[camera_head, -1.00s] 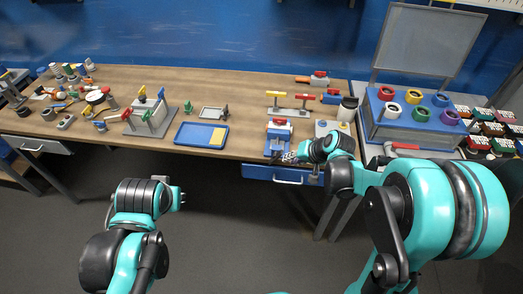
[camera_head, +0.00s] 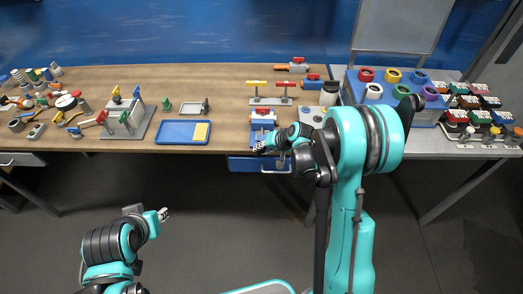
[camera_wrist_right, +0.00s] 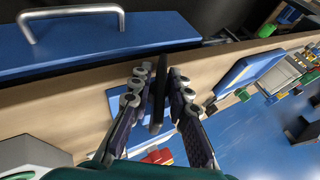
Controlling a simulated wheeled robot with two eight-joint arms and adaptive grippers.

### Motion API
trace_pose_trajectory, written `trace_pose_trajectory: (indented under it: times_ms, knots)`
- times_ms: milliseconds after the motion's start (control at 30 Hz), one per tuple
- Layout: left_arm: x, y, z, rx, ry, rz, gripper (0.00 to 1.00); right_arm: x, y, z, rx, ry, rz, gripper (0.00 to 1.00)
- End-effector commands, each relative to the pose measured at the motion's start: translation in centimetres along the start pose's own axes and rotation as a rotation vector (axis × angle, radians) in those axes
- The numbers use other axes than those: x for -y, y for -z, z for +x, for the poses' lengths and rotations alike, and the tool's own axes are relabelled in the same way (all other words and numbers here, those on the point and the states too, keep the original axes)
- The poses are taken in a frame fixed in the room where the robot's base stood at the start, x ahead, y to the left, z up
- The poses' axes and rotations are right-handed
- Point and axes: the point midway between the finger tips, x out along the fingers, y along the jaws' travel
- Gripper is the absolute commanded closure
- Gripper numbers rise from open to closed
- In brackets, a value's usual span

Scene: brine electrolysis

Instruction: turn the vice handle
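The blue vice (camera_head: 262,125) stands at the front edge of the bench, with a red piece on it. My right gripper (camera_head: 260,149) is at the front of the vice, low by the bench edge. In the right wrist view, the fingers of my right gripper (camera_wrist_right: 158,78) close in from both sides on a dark flat bar, the vice handle (camera_wrist_right: 158,95). They appear to touch it. The handle is too small to make out in the head view. My left gripper (camera_head: 163,214) hangs over the floor, away from the bench; its finger opening is too small to judge.
A blue drawer (camera_head: 240,164) with a metal pull lies just below the vice. A blue tray (camera_head: 172,143) is to the left, and a stand with yellow and red handles (camera_head: 270,100) is behind. A blue rack (camera_head: 350,88) with coloured rings stands to the right.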

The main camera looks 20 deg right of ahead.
Motion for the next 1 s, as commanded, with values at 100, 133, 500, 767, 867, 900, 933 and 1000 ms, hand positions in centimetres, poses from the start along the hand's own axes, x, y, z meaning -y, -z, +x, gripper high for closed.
trace_pose_trajectory:
  times_ms: [100, 133, 500, 767, 867, 900, 933, 1000]
  knots:
    - [0.0, 0.0, 0.0, 0.000, 0.000, 0.000, 0.71, 0.0, 0.0, 0.0, 0.000, 0.000, 0.000, 0.83]
    - [0.0, 0.0, 0.0, 0.000, 0.000, 0.000, 0.71, 0.0, 0.0, 0.0, 0.000, 0.000, 0.000, 0.83]
    - [0.0, 0.0, 0.0, 0.000, 0.000, 0.000, 0.71, 0.0, 0.0, 0.0, 0.000, 0.001, 0.001, 1.00]
    - [0.0, -0.7, 1.0, 0.000, 0.000, 0.000, 0.71, -0.2, 0.0, 0.1, -0.001, 0.062, 0.028, 1.00]
    - [0.0, -1.2, 1.7, 0.000, 0.000, 0.000, 0.71, -0.3, 0.0, 0.2, -0.002, 0.115, 0.051, 1.00]
    - [0.0, -1.5, 2.1, 0.000, 0.000, 0.000, 0.71, -0.3, 0.0, 0.3, -0.002, 0.141, 0.062, 1.00]
    - [0.0, -1.7, 2.4, 0.000, 0.000, 0.000, 0.71, -0.3, 0.0, 0.3, -0.002, 0.161, 0.070, 1.00]
    - [0.0, -2.2, 3.0, 0.000, 0.000, 0.000, 0.71, -0.4, 0.0, 0.3, -0.003, 0.211, 0.091, 1.00]
